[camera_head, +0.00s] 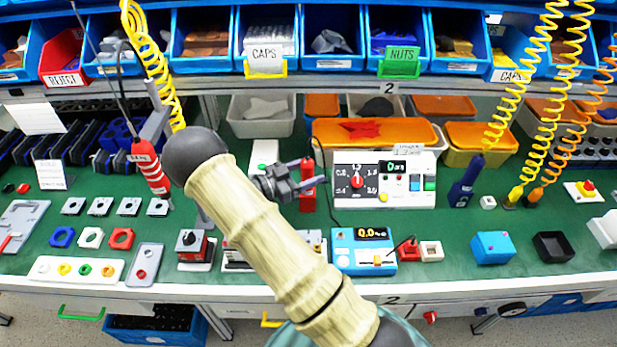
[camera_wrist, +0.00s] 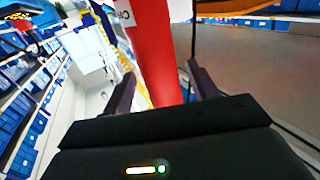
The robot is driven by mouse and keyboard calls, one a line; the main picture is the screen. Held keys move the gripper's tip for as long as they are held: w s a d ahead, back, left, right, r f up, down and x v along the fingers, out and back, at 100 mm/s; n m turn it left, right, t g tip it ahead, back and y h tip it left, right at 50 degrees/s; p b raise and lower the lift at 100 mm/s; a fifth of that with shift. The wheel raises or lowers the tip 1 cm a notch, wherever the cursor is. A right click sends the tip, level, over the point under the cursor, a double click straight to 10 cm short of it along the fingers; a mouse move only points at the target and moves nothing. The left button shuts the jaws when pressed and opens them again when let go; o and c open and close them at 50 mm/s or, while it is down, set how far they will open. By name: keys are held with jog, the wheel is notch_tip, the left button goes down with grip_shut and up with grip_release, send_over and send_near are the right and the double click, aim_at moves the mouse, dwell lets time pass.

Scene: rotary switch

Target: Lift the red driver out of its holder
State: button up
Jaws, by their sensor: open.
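An upright red body, which looks like the red driver (camera_head: 308,186), stands left of the white switch panel in the head view. In the wrist view the red driver (camera_wrist: 157,52) is a large red shaft with a pale label near its upper end. My gripper (camera_head: 300,182) is at it from the left. In the wrist view my gripper (camera_wrist: 162,92) is open, with one dark finger on each side of the red shaft. I cannot tell whether either finger touches it. The driver's lower end and its holder are not clear.
The white panel with a red rotary knob (camera_head: 358,182) stands close right of my gripper. Another red tool (camera_head: 150,168) hangs at the left on a yellow coil. A blue meter (camera_head: 362,251) stands in front. Blue bins line the back shelf.

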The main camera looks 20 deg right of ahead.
jog(key=shift+c, duration=0.5)
grip_shut()
jog(key=shift+r, duration=0.1)
notch_tip(320, 180, up, 10)
jog(key=shift+f+b, duration=0.1)
jog(key=shift+b, duration=0.25)
dwell(0.4)
jog(key=c, duration=0.7)
grip_release()
grip_shut()
